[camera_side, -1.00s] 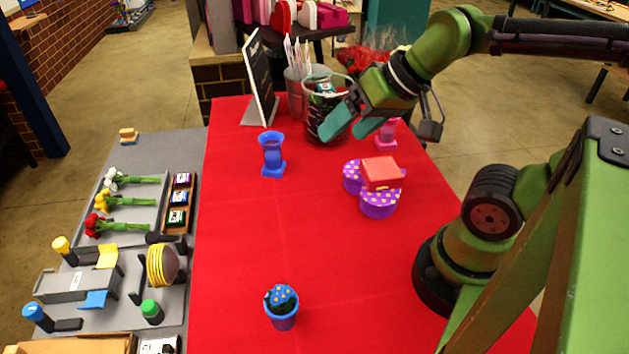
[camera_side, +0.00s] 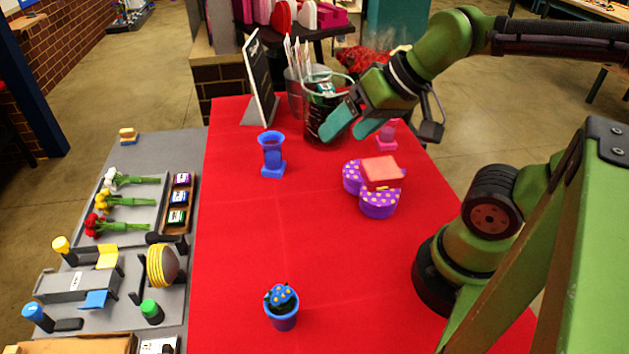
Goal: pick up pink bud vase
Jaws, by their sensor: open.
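The pink bud vase (camera_side: 387,137) stands upright on the red table at the back right. Its upper part is partly hidden behind my gripper. My gripper (camera_side: 352,122) is open and empty, its teal fingers apart. In the picture it lies just left of and above the pink vase, in front of the dark mesh bin. I cannot tell its exact depth relative to the vase.
A blue vase (camera_side: 272,155) stands left of the gripper. A mesh bin (camera_side: 322,105) and blackboard (camera_side: 260,80) stand behind. The front middle of the red table (camera_side: 300,230) is mostly clear.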

